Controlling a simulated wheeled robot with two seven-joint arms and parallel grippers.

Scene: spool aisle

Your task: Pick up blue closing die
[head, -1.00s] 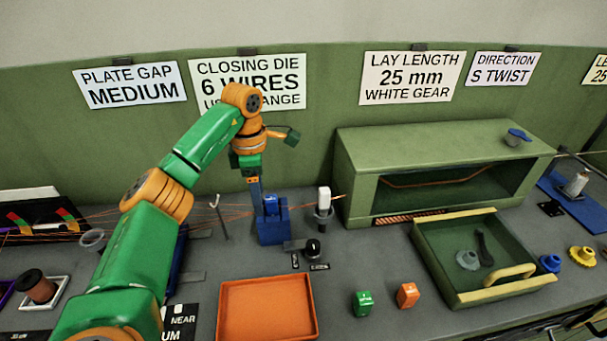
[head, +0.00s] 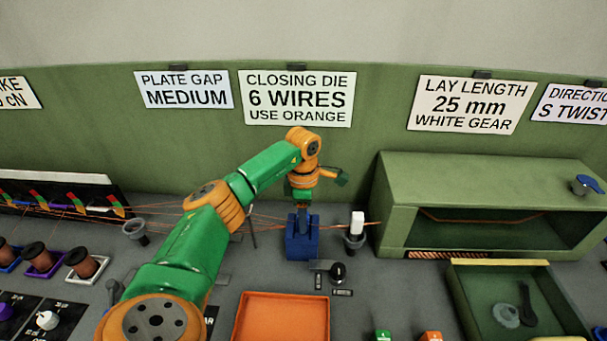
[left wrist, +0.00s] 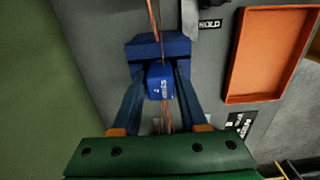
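The blue closing die (left wrist: 160,82) sits in a dark blue holder (left wrist: 148,47), with pale lettering on its face and thin copper wires passing along it. My left gripper (left wrist: 161,88) reaches down over it, one finger on each side, with narrow gaps seeming to show between fingers and die. In the head view my left gripper (head: 302,212) points down at the blue holder (head: 302,243), and the die is mostly hidden there. My right gripper is in neither view.
An orange tray (head: 283,317) lies in front of the holder. A black knob (head: 338,272) and a post with a white top (head: 356,228) stand close on the right. The green housing (head: 480,205) is farther right. Wires run across behind my arm.

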